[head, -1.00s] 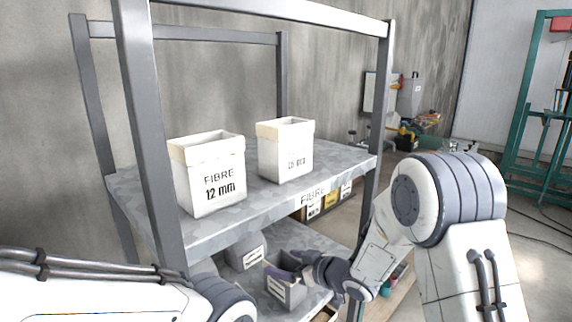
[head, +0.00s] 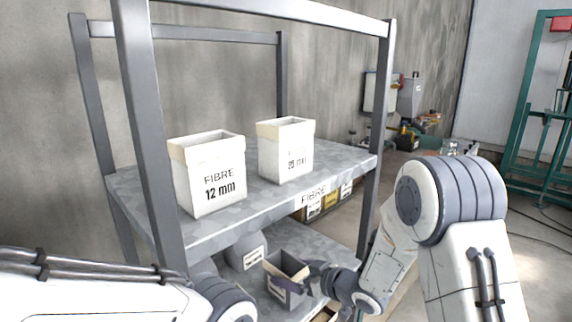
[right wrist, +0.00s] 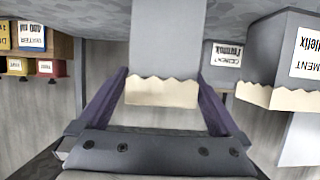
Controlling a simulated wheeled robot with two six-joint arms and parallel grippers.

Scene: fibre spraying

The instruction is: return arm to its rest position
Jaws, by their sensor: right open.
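My right gripper (head: 312,279) is low on the right side of the shelf, beside a small open grey box (head: 283,283) on the lower shelf. In the right wrist view its two fingers (right wrist: 163,75) are spread open. A grey box with a ragged cream rim (right wrist: 162,92) shows between or just beyond the fingertips; I cannot tell which. My right arm is bent, with its elbow at the right of the head view. My left arm comes in at the lower left, and its gripper is out of view.
The metal shelf's upper board (head: 240,226) holds a FIBRE 12 mm box (head: 208,175) and a second fibre box (head: 286,150). A shelf post (head: 372,150) stands near my right forearm. A grey rounded container (head: 246,252) is left of the small box. Open floor (head: 530,240) lies right.

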